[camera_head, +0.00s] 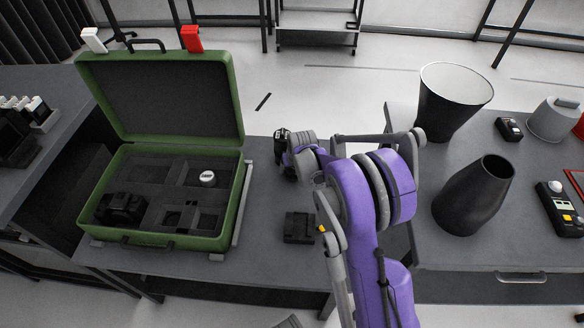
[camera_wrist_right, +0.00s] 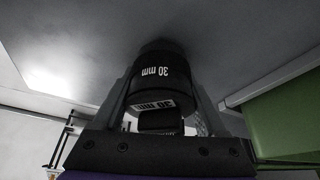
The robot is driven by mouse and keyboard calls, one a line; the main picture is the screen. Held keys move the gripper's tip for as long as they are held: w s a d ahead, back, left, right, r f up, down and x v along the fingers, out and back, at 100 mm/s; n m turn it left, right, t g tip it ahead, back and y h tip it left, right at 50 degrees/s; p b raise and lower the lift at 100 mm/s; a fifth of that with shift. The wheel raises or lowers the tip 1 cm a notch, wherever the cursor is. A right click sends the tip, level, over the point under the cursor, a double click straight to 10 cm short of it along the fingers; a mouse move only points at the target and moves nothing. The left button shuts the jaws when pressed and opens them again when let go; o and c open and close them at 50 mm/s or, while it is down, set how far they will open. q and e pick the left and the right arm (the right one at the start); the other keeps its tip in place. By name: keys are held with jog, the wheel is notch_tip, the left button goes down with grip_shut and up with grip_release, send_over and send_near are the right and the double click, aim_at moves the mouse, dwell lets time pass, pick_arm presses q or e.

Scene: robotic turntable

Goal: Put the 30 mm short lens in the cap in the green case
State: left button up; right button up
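The open green case (camera_head: 236,205) stands on the table at the left, with a dark foam insert of several compartments. A black camera body (camera_head: 121,208) lies in its front left compartment, and a white-topped round piece (camera_head: 207,178) sits toward the right. My right gripper (camera_head: 284,150) is right of the case, near the table's back edge. In the right wrist view my right gripper (camera_wrist_right: 160,95) has its fingers against both sides of a black lens (camera_wrist_right: 160,72) marked "30 mm". Whether the lens touches the table is unclear. My left gripper is out of view.
A small square black holder (camera_head: 299,227) lies on the table right of the case. A shelf with small items (camera_head: 28,118) is at the far left.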

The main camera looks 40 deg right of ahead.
jog(key=o, duration=0.4)
jog(key=shift+r, duration=0.1)
jog(key=shift+s+r, duration=0.1)
jog(key=shift+r, duration=0.25)
jog(key=p+v, duration=0.3)
jog(key=v, duration=0.8)
jog(key=s+a+r+n, duration=0.2)
jog(key=s+a+r, duration=0.3)
jog(key=s+a, duration=0.65)
jog(key=shift+n+y, duration=0.7)
jog(key=shift+n, duration=0.1)
jog(key=s+a, duration=0.2)
jog(key=s, duration=0.2)
jog(key=s+a+f, duration=0.1)
jog(key=s+a, duration=0.2)
jog(key=s, duration=0.1)
jog(key=s+a+f, duration=0.1)
jog(key=s+a, duration=0.2)
jog(key=s, duration=0.2)
jog(key=shift+a, duration=0.15)
jog(key=shift+w, duration=0.1)
